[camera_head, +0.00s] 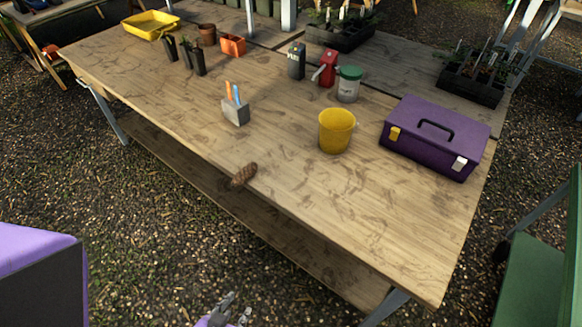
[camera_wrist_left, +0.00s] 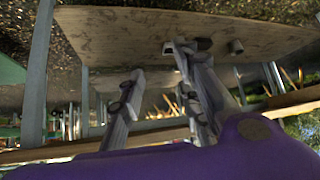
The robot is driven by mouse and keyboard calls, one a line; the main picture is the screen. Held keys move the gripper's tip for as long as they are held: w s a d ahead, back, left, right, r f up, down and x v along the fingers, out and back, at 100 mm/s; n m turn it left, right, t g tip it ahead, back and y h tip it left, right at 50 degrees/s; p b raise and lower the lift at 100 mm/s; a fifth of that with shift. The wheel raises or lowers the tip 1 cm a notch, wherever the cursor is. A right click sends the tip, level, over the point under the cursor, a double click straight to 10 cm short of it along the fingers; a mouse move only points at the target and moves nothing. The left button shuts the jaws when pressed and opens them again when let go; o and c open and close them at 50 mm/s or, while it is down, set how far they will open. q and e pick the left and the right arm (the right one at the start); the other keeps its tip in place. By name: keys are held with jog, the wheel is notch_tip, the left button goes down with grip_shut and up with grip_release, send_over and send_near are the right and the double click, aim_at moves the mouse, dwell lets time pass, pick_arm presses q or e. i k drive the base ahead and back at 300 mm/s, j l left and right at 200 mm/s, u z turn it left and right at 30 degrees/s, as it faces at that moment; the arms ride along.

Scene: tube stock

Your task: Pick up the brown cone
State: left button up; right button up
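The brown cone (camera_head: 243,176) lies at the front edge of the wooden table (camera_head: 385,225) in the head view. It looks like a pine cone lying on its side. My left gripper (camera_head: 237,307) shows at the bottom of the head view, in front of the table and well apart from the cone. In the left wrist view the two fingers of this gripper (camera_wrist_left: 157,72) stand apart with nothing between them. I cannot make out the cone in that view. My right gripper is not in view.
A grey block with coloured handles (camera_head: 236,109) stands behind the cone. A yellow cup (camera_head: 336,131) and a purple toolbox (camera_head: 435,140) stand to the right. The tabletop around the cone is clear. A lower shelf (camera_head: 190,170) runs under the table.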

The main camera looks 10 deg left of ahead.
aim_at(246, 173)
jog(key=i+j+z, duration=0.1)
jog(key=j+z, duration=1.05)
jog(key=j, duration=0.3)
jog(key=k+j+z, duration=0.2)
jog(key=j, duration=0.25)
jog(key=k+j, duration=0.1)
jog(key=j, duration=0.45)
jog(key=k+j+z, duration=0.1)
jog(key=j, duration=0.4)
